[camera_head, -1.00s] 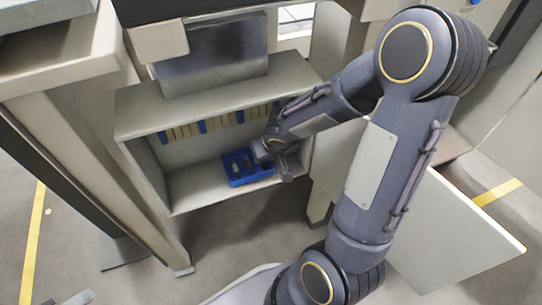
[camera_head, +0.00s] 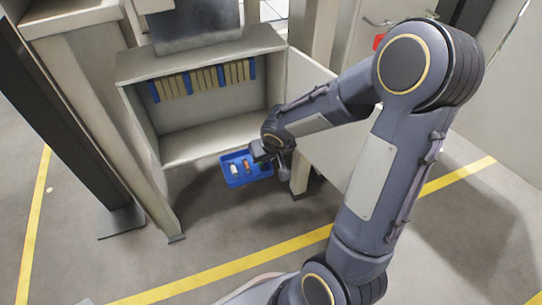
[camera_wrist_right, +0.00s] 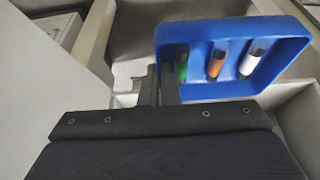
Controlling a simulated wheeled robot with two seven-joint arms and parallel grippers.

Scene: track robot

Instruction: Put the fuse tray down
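The blue fuse tray (camera_head: 246,171) hangs in the air in front of and a little below the open cabinet's floor in the head view. It holds a green fuse (camera_wrist_right: 181,68), an orange fuse (camera_wrist_right: 217,60) and a white fuse (camera_wrist_right: 251,58), seen in the right wrist view. My right gripper (camera_wrist_right: 163,90) is at the tray's near wall, its fingers close together on it. The tray (camera_wrist_right: 205,92) looks gripped by that edge. In the head view my right gripper (camera_head: 268,152) is at the tray's right side. My left gripper is not in view.
The open cabinet (camera_head: 205,140) has a row of beige and blue fuse blocks (camera_head: 205,80) at its upper back and a bare floor. Its open door (camera_head: 325,125) stands to the right, behind my arm. A yellow line (camera_head: 230,267) crosses clear floor in front.

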